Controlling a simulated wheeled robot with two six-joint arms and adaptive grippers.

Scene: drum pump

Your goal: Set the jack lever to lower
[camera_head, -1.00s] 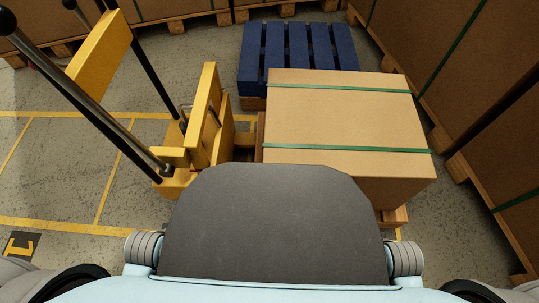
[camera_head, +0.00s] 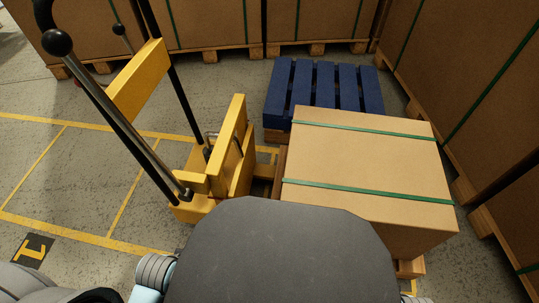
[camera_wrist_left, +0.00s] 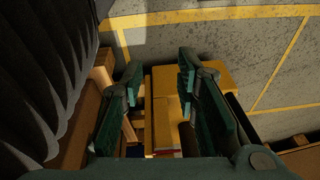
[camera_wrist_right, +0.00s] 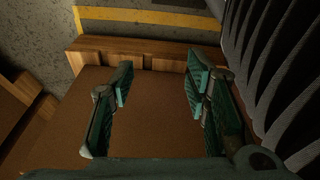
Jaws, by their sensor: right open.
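The yellow jack (camera_head: 232,150) stands left of centre in the head view, with an upright black handle frame and a yellow crosspiece (camera_head: 138,80). A long dark lever with a black ball end (camera_head: 57,42) slants up and left from its base. A second, smaller ball-ended rod (camera_head: 118,29) shows behind it; I cannot tell which is the jack lever or its setting. My left gripper (camera_wrist_left: 160,75) is open and empty, with yellow parts (camera_wrist_left: 165,110) beyond its fingers. My right gripper (camera_wrist_right: 158,72) is open and empty over a brown carton (camera_wrist_right: 150,120). Neither gripper shows in the head view.
A strapped carton (camera_head: 365,155) on a wooden pallet sits right of the jack. A blue pallet (camera_head: 325,90) lies behind it. Tall cartons on pallets line the back and right. The yellow-lined floor (camera_head: 85,180) on the left is clear.

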